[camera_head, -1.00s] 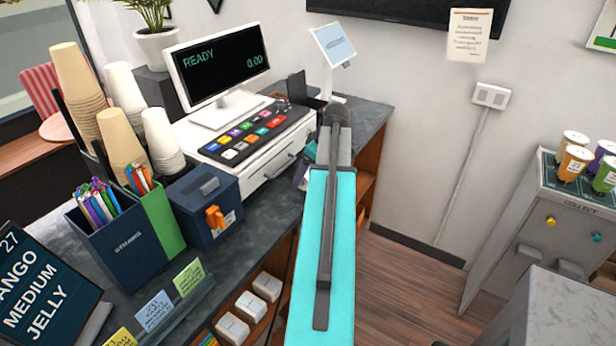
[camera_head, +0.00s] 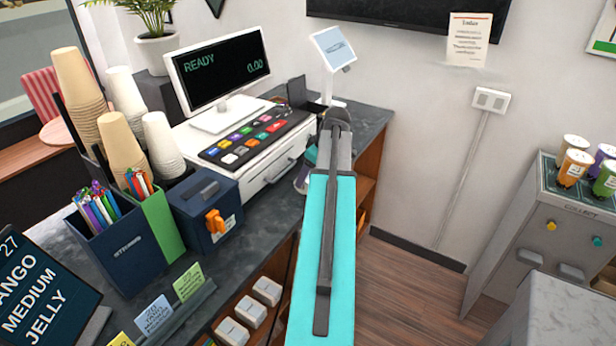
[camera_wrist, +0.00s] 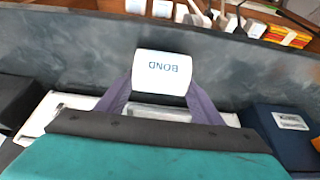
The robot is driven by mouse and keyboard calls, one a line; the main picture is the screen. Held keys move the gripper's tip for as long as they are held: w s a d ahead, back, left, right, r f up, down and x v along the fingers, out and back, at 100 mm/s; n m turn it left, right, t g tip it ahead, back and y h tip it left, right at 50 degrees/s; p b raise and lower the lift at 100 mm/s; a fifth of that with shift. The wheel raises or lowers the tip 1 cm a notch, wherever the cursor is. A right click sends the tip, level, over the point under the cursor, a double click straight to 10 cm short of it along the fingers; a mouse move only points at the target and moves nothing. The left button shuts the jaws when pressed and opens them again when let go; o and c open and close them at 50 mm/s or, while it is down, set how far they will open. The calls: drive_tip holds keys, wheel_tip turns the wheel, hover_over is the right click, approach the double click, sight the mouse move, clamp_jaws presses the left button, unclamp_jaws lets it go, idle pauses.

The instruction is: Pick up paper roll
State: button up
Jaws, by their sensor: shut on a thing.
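The paper roll (camera_wrist: 162,72) is white with "BOND" printed on it, upside down in the wrist view. My gripper (camera_wrist: 161,88) is shut on it, with one purple finger at each side. Dark counter shows behind the roll; I cannot tell whether the roll touches it. In the head view my teal arm hides most of the gripper and the roll. Only a small bit of the gripper shows left of the arm, beside the cash register (camera_head: 262,150).
Small white boxes (camera_head: 250,309) sit on a shelf below. Floor (camera_head: 400,275) is open to the right.

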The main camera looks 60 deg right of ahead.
drive_tip(key=shift+r, duration=0.15)
drive_tip(key=shift+r+b, duration=0.95)
drive_tip(key=shift+r, duration=0.6)
drive_tip(key=s+a+r+b, duration=0.1)
drive_tip(key=s+a+b, duration=0.3)
drive_tip(key=s+a, duration=0.6)
drive_tip(key=shift+s+a+r, duration=0.25)
drive_tip(key=shift+a, duration=0.8)
